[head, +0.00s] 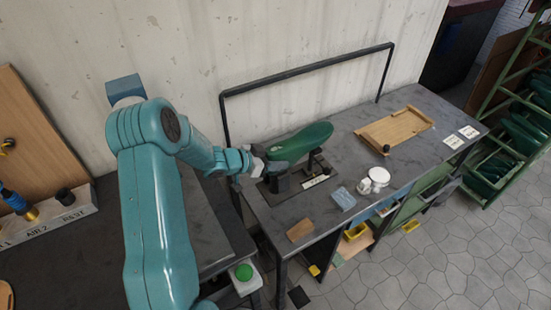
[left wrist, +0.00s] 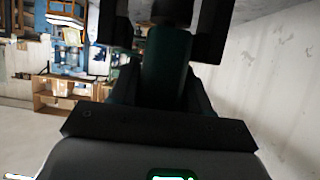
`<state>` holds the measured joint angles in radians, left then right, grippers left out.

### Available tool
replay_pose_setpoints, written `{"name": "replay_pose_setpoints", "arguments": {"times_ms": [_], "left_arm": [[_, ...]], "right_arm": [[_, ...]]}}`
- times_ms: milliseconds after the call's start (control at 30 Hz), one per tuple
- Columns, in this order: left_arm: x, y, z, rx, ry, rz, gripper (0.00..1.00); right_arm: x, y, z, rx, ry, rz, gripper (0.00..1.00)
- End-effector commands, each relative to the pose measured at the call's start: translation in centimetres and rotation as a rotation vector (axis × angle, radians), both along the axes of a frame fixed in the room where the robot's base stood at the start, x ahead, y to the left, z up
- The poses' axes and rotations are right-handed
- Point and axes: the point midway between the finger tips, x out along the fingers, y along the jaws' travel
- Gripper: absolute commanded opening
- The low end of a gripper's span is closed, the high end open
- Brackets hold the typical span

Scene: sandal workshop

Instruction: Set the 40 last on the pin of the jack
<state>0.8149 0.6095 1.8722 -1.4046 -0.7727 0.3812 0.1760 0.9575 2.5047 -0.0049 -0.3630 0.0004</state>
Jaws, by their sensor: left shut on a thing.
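A green last (head: 302,142) lies lengthwise above the jack on the dark bench, its far end pointing right and slightly up. My left gripper (head: 262,165) comes in from the left and is shut on the near end of the last. The jack (head: 318,166) stands under the last on a dark base plate; the last covers its top, so I cannot tell whether the last sits on the pin. In the left wrist view the last (left wrist: 166,70) shows dark green between my fingers. My right gripper is in neither view.
The bench (head: 345,140) also holds a wooden board (head: 398,128), white cups (head: 378,178), a blue pad (head: 343,198) and a brown block (head: 300,230). A black rail (head: 300,70) runs behind the jack. A green rack (head: 515,130) with more lasts stands at right.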

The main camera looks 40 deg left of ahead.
Motion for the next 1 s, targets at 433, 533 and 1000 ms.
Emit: {"name": "replay_pose_setpoints", "arguments": {"times_ms": [433,533,1000], "left_arm": [[0.1,0.0,2.4,0.001,-0.007,-0.001,0.17],[0.1,0.0,2.8,0.001,-0.008,0.0,0.17],[0.1,0.0,4.8,0.002,-0.008,-0.001,0.17]], "right_arm": [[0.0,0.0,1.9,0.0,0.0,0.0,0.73],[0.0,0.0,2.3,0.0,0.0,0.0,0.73],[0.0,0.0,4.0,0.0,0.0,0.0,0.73]]}}
